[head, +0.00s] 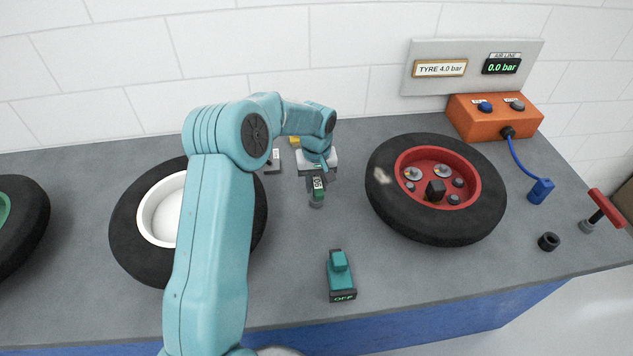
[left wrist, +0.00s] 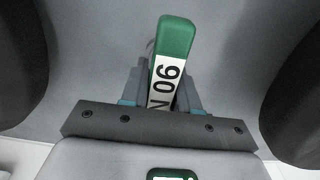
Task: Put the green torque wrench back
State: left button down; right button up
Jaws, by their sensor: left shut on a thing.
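The green torque wrench (head: 318,190) is in my left gripper (head: 317,182), over the middle of the bench between two tyres. In the left wrist view the wrench's green end (left wrist: 176,38) and a white label with dark characters stand up between the fingers of the left gripper (left wrist: 163,90), which is shut on it. The wrench leans slightly in that view. Its lower part is hidden, and I cannot tell whether it touches the bench. A small labelled grey piece (head: 273,161) and a yellow piece (head: 295,140) show partly behind my left arm. My right gripper is not in view.
A red-hubbed wheel (head: 437,233) lies right of the gripper, a white-hubbed one (head: 130,235) left. A teal device reading OFF (head: 340,275) stands in front. An orange box (head: 492,118), blue connector (head: 540,190), black socket (head: 548,242) and red-handled tool (head: 605,208) are right.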

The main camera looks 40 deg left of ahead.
pick_arm(q)
jog(key=c, duration=0.8)
grip_release()
jog(key=shift+w+f, duration=0.1)
jog(key=shift+f, duration=0.1)
jog(key=shift+c, duration=0.2)
jog(key=shift+r, duration=0.1)
jog(key=shift+r, duration=0.25)
jog(key=shift+a+r, duration=0.1)
jog(key=shift+r, duration=0.2)
notch_tip(320, 180, up, 11)
jog(key=shift+r, duration=0.15)
